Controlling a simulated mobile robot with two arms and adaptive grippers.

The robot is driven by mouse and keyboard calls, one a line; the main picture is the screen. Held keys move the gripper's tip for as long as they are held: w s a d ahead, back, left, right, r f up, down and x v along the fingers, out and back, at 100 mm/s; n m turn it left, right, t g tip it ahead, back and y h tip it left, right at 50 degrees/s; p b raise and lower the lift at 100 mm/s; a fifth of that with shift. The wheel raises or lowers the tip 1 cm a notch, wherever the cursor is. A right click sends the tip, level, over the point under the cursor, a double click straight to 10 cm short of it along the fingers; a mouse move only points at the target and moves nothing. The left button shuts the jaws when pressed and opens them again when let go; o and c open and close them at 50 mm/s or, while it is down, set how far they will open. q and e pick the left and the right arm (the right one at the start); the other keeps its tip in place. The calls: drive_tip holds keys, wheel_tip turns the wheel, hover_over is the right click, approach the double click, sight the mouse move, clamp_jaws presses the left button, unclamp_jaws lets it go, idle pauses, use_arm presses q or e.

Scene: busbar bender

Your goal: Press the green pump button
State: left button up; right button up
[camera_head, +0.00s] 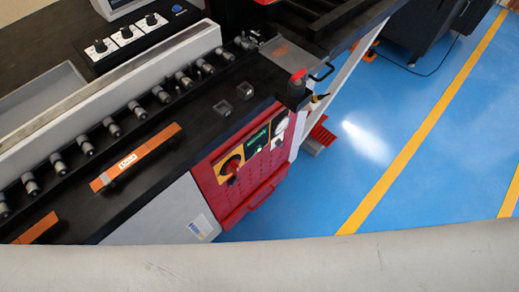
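A red control panel (225,157) is on the front of the bending machine, near the middle of the view. It carries a red rotary knob (231,165) on a yellow plate and a dark green rectangle (258,139) to its upper right. A small green spot (273,145) shows beside that rectangle. At this size I cannot tell which green part is the pump button, or whether it is pressed. Neither of my grippers is in view.
The black machine top (200,125) carries a row of grey cylindrical fittings and orange bars (137,158). A red-topped post (297,83) stands near the panel. A pale grey curved surface crosses the bottom. Blue floor (330,190) right of the machine is clear.

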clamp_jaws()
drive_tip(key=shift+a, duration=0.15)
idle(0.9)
